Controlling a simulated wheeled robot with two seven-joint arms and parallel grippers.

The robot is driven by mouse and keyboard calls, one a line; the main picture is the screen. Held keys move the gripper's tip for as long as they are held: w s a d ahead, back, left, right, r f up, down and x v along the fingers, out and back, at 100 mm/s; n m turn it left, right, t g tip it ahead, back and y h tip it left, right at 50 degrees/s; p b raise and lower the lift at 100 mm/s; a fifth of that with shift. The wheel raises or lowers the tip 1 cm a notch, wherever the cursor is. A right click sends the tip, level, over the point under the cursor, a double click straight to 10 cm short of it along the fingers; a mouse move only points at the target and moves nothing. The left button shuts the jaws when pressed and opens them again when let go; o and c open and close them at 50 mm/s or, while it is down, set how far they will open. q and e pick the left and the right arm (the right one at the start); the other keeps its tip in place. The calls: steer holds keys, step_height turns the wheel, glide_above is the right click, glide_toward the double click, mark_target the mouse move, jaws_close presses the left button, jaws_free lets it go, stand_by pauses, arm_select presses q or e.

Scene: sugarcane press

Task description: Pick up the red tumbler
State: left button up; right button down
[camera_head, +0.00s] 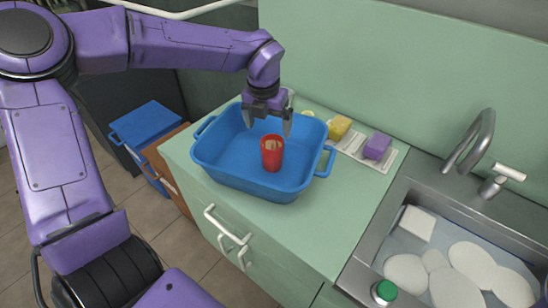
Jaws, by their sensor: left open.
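The red tumbler (271,153) stands upright at the blue basin (238,185), towards its near right part. Its open top faces up. My left gripper (269,128) is above and slightly behind the tumbler, fingers pointing down and apart. The jaws are open and hold nothing. I cannot tell whether the fingertips reach level with the tumbler's rim. My right gripper is not in view.
The basin sits on a green counter (325,223). A sink with white dishes and a tap (478,143) is further right. A green wall rises behind.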

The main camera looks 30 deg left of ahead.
mark_target(272, 142)
arm_select(q)
steer(key=f, duration=0.2)
steer(key=w+f, duration=0.1)
steer(key=f, duration=0.2)
steer(key=f+p, duration=0.1)
steer(key=f, duration=0.2)
steer(key=shift+w+d, duration=0.15)
steer(key=shift+w, duration=0.1)
steer(key=shift+r, duration=0.1)
steer(key=c, duration=1.3)
steer(key=shift+r, duration=0.1)
